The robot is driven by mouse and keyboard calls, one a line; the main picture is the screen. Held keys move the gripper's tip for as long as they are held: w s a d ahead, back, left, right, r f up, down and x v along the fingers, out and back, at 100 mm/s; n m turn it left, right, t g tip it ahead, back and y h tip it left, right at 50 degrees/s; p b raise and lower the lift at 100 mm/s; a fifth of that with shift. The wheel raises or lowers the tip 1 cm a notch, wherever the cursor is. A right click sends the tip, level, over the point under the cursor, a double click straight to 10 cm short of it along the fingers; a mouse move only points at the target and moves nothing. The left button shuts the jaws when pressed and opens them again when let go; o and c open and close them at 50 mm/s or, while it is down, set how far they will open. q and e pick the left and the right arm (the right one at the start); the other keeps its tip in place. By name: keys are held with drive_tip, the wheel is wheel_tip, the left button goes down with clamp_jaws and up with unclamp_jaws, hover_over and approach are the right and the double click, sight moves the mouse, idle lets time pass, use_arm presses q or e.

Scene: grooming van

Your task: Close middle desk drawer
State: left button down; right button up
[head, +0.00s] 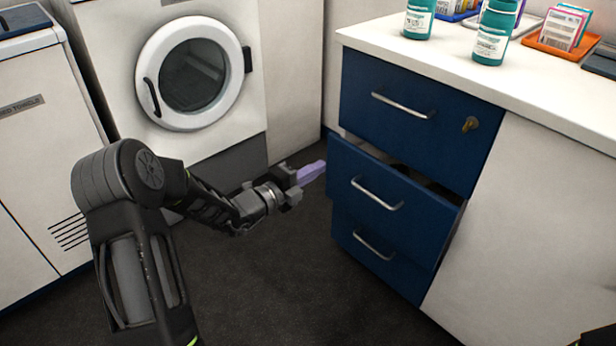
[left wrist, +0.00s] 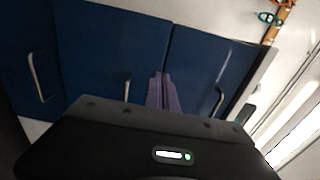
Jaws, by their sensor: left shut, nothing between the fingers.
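The middle desk drawer (head: 365,190) has a blue front with a silver bar handle (head: 377,194) and stands part way out of the white desk. A dark gap shows above its front. My left gripper (head: 322,168) has purple fingers, shut and empty, just left of the drawer's upper left edge; I cannot tell whether they touch it. The left wrist view shows the purple fingers (left wrist: 163,92) pointing at the blue drawer fronts (left wrist: 120,55), with several handles in sight. My right gripper is not in view.
Teal bottles (head: 492,35) and an orange tray (head: 560,42) stand on the white desktop. A white dryer (head: 190,75) stands behind. Dark floor (head: 290,290) is clear before the drawers.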

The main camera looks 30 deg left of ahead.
sight(350, 149)
use_arm(q)
drive_tip(key=b+x, duration=0.3)
drive_tip(key=x, duration=0.6)
drive_tip(key=shift+w, duration=0.25)
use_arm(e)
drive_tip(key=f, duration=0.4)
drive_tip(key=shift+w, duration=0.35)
use_arm(q)
drive_tip(key=shift+d, duration=0.1)
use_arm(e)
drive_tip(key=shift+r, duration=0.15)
